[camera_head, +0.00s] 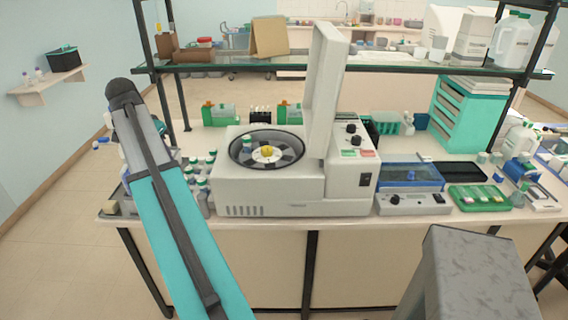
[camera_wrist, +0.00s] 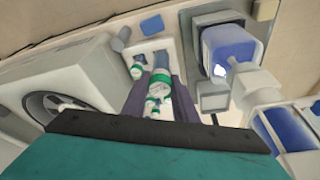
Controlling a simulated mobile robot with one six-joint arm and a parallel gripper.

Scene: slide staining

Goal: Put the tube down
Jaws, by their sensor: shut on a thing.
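The centrifuge (camera_head: 240,190) stands right of my arm with its lid (camera_head: 325,90) raised. Several green-and-white capped bottles (camera_head: 202,184) crowd its left side. In the wrist view, a blue-filled container (camera_wrist: 228,48) stands right of the fingers. A glass shelf (camera_head: 400,66) crosses above the bench.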

